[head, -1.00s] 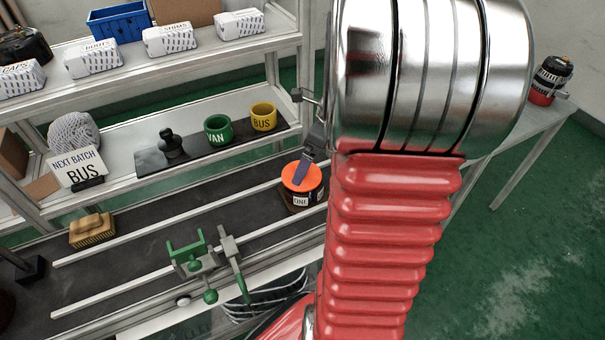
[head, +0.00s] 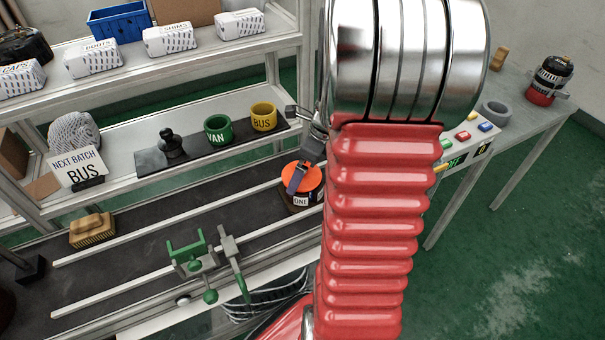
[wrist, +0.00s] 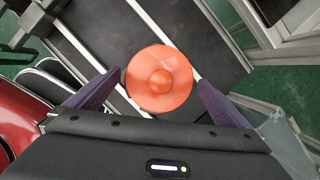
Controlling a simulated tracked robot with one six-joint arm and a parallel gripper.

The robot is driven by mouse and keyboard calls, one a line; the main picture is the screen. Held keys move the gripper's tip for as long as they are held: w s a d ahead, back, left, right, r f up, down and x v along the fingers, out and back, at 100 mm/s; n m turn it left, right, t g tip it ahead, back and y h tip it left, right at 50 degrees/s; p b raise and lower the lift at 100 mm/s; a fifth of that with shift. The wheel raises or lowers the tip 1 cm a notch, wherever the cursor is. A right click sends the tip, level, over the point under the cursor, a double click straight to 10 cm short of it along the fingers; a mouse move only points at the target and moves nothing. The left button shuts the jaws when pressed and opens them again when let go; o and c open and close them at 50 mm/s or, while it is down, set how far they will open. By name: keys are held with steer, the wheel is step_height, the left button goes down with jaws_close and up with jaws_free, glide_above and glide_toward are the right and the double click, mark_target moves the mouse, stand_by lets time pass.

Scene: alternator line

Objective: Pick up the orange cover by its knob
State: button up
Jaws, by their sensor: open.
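The orange cover (head: 303,178) sits on top of a dark round unit labelled ONE (head: 301,200) on the conveyor. In the wrist view the cover (wrist: 143,88) is a round orange disc, with its raised knob (wrist: 161,82) at the centre. My gripper (wrist: 155,92) is open, one finger on each side of the cover's near half, with the knob roughly midway between them. In the head view my gripper (head: 297,178) is at the cover, one finger in front of it. The height of the fingertips relative to the knob is hard to tell.
A green and grey clamp fixture (head: 206,262) and a wooden brush (head: 92,230) are along the conveyor. Behind is a shelf with a green VAN ring (head: 218,136) and a yellow BUS ring (head: 263,122). A table with buttons (head: 463,136) stands at the right.

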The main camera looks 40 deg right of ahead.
steer(key=shift+c, duration=0.3)
steer(key=c, duration=0.9)
steer(key=shift+o, duration=0.2)
step_height(320, 180, up, 10)
stand_by(0.3)
stand_by(0.4)
